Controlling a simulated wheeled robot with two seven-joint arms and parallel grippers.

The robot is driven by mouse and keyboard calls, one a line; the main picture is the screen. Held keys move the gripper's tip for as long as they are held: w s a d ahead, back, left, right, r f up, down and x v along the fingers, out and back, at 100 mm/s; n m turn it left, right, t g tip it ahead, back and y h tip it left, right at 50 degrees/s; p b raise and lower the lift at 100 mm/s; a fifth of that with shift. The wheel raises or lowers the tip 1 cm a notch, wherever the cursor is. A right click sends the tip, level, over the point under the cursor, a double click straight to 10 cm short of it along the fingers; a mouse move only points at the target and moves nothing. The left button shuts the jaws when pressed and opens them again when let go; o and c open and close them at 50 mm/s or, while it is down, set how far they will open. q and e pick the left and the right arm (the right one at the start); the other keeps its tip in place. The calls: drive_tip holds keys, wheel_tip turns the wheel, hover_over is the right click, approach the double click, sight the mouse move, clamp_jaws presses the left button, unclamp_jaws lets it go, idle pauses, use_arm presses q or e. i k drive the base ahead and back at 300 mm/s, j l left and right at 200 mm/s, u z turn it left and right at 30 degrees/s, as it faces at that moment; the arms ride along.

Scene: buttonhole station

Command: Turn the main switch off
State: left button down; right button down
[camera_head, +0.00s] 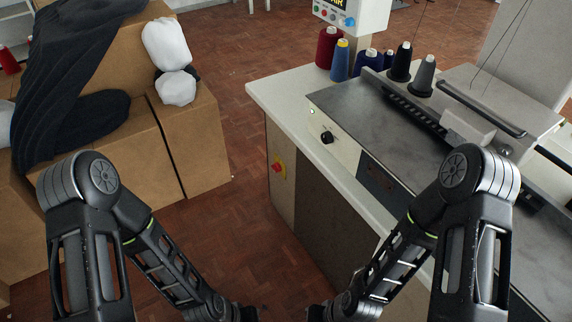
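A red knob on a yellow plate (278,168), which looks like the main switch, is on the end panel of the white-topped machine table (292,92). Its exact turn position is too small to read. My two arms reach down toward the bottom middle of the view, one on each side, below and nearer than the switch. Nothing touches the switch.
A black round knob (327,137) is on the machine's front. Thread cones, including a red one (327,47), stand at the back of the table. Cardboard boxes (192,150) with dark cloth (62,75) are at left. Wooden floor (235,215) lies clear between the boxes and table.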

sight(276, 167)
drive_tip(key=i+j+u, duration=0.45)
drive_tip(key=i+j, duration=0.8)
